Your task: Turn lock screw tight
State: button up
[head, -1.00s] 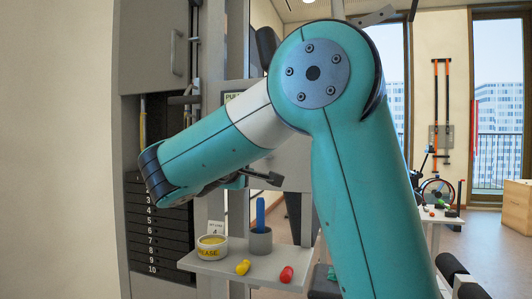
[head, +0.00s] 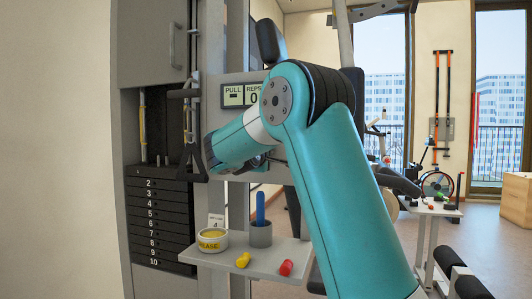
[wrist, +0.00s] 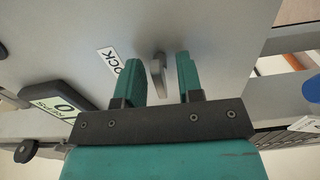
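The lock screw (wrist: 156,76) shows in the wrist view as a small grey metal head standing out from a grey panel, beside a white label (wrist: 109,63) reading "LOCK". My gripper (wrist: 160,62) is open, with one teal finger on each side of the screw head. How deep the head sits between the fingers is hard to tell. In the head view my arm hides the screw and most of the gripper.
A display (head: 240,96) is behind my arm. A small shelf (head: 222,260) holds a grease tin (head: 213,241), a grey cup (head: 261,235) with a blue rod, a yellow piece (head: 243,260) and a red piece (head: 286,267). A weight stack (head: 152,220) stands at left.

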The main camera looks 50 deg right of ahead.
jog(key=shift+c, duration=0.2)
grip_shut()
